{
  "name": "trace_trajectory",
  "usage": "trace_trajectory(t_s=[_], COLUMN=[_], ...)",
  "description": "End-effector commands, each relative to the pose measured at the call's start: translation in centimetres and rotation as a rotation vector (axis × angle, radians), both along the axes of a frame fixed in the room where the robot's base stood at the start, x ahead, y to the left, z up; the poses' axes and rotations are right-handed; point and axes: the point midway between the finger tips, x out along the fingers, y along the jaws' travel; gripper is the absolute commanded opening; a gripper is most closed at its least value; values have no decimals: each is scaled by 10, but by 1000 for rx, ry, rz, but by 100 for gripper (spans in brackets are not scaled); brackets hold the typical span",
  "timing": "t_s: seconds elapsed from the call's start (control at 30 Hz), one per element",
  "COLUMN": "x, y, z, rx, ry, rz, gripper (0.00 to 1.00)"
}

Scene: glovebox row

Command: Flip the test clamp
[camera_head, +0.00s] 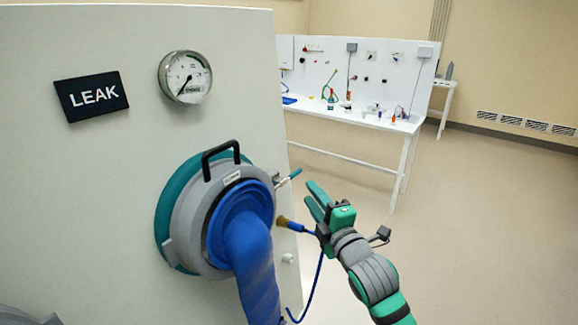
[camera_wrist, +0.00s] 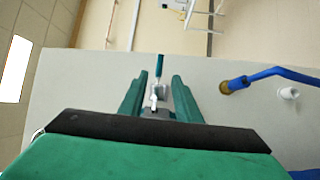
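The test clamp (camera_head: 283,181) is a small metal clamp with a teal lever handle, at the right side of the round port. Its handle (camera_head: 295,173) slants up and to the right. My gripper (camera_head: 312,193) is to the right of the clamp, with its green fingers apart and nothing held. In the wrist view, the teal handle (camera_wrist: 159,65) and metal clamp body (camera_wrist: 154,100) appear between the two open fingers (camera_wrist: 158,80). I cannot tell the exact gap in depth; no contact is evident.
The port ring (camera_head: 190,227) has a black handle and a blue glove (camera_head: 250,260). A blue hose with a brass fitting (camera_head: 283,221) sits below the clamp. The panel carries a gauge (camera_head: 185,77) and a LEAK sign (camera_head: 92,96). Floor at right is clear.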

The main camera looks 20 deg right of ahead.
Motion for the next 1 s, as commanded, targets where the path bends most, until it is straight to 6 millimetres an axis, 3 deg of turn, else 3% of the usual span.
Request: trace_trajectory(t_s=[0.17,0.7,1.0], x=[11,94,109], y=[5,12,12], z=[1,6,7], rx=[0,-1,0], ry=[1,1,0], rz=[6,7,4], gripper=[30,30,30])
